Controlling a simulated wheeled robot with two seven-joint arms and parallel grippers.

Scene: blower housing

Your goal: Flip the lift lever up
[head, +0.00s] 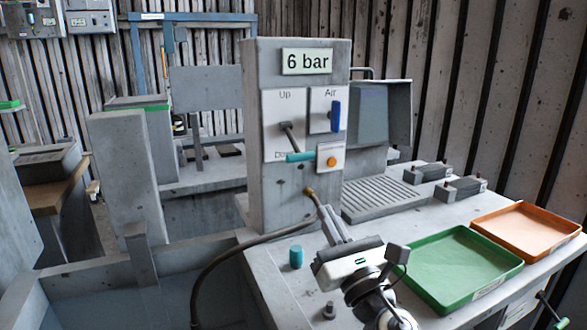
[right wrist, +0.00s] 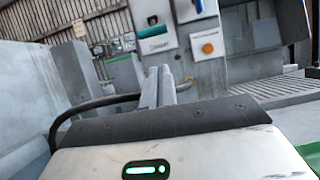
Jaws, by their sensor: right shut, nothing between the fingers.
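The lift lever (head: 300,157) is a grey arm with a teal handle on the front of the grey control post. It slants down from its pivot, with the handle beside the "Down" label. Its teal handle also shows in the right wrist view (right wrist: 150,31), above and beyond the fingertips. My right gripper (head: 325,208) is below the lever, apart from it, with its fingers pointing up toward the post. In the right wrist view its fingers (right wrist: 160,82) are together and empty. My left gripper is in neither view.
A blue air lever (head: 336,115) and an orange button (head: 331,161) sit right of the lift lever. A dark hose (head: 215,262) runs to a brass fitting behind my fingers. A teal cylinder (head: 296,257), a green tray (head: 455,265) and an orange tray (head: 528,230) are on the bench.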

